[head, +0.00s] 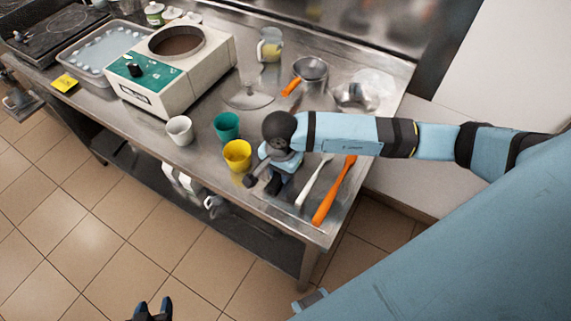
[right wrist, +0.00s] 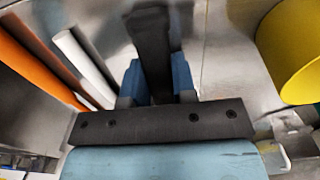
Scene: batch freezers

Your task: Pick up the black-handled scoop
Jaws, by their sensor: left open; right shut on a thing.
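The black-handled scoop's dark handle (right wrist: 152,45) runs between the blue fingers of my right gripper (right wrist: 158,85) in the right wrist view. The fingers are shut on it. In the head view my right gripper (head: 276,183) is low over the front of the steel table, right of the yellow cup (head: 237,157). My arm and hand cover most of the scoop there, and its scoop end cannot be made out. I cannot tell whether it still touches the table. My left gripper (head: 152,312) is open and empty over the floor at the bottom edge of the head view.
A white spatula (head: 313,182) and an orange spatula (head: 335,192) lie right of my right gripper. A teal cup (head: 227,126) and white mug (head: 180,130) stand left. Behind are a white machine (head: 170,75), an orange-handled pan (head: 311,68) and a metal bowl (head: 355,97).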

